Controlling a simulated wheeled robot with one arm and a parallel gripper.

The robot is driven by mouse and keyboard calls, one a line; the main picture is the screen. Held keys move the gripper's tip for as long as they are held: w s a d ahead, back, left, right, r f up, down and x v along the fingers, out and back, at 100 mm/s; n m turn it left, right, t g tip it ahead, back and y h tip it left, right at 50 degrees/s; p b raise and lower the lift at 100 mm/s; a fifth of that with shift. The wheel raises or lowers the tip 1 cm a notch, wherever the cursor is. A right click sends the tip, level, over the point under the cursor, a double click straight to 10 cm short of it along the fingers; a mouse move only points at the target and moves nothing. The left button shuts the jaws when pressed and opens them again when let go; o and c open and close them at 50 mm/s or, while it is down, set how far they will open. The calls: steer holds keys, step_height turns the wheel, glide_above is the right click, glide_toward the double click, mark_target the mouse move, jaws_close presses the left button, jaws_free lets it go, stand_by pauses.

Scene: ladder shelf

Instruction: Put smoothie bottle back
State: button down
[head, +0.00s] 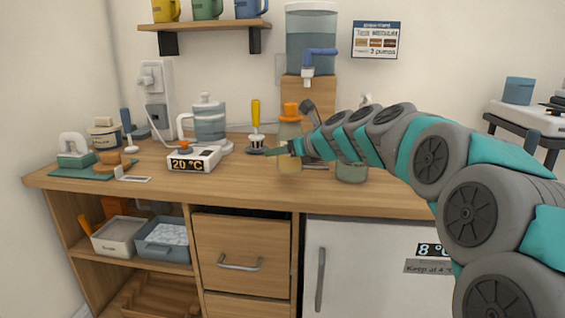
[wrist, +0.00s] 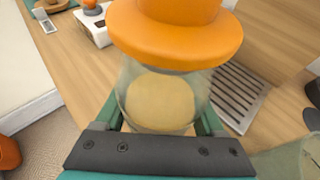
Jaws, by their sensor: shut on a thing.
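The smoothie bottle (head: 290,150) has an orange cap and a clear body with pale yellow-beige contents. It is upright at the wooden counter, right of the yellow-handled tool. In the wrist view the bottle (wrist: 160,95) fills the middle, its wide orange cap nearest the camera. My gripper (head: 292,148) reaches in from the right and is shut on the bottle's body. In the wrist view its green fingers (wrist: 160,122) lie on both sides of the body. I cannot tell whether the bottle's base touches the counter.
A white fridge door (head: 365,265) with an "8 °" display and a "Keep at 4" label is under the counter, beside a drawer (head: 240,250). A kettle (head: 208,125) and a 20 °C display (head: 194,160) stand left. A drip grate (wrist: 238,92) lies right of the bottle.

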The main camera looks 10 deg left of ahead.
mark_target(299, 159)
steer(key=shift+w+a+f, duration=0.1)
steer(key=shift+w+a, duration=0.05)
steer(key=shift+w, duration=0.35)
steer(key=shift+f+b, duration=0.45)
steer(key=shift+f, duration=1.25)
steer(key=shift+f, duration=0.1)
jaws_free()
steer(key=p+v, duration=0.1)
steer(key=v, duration=1.1)
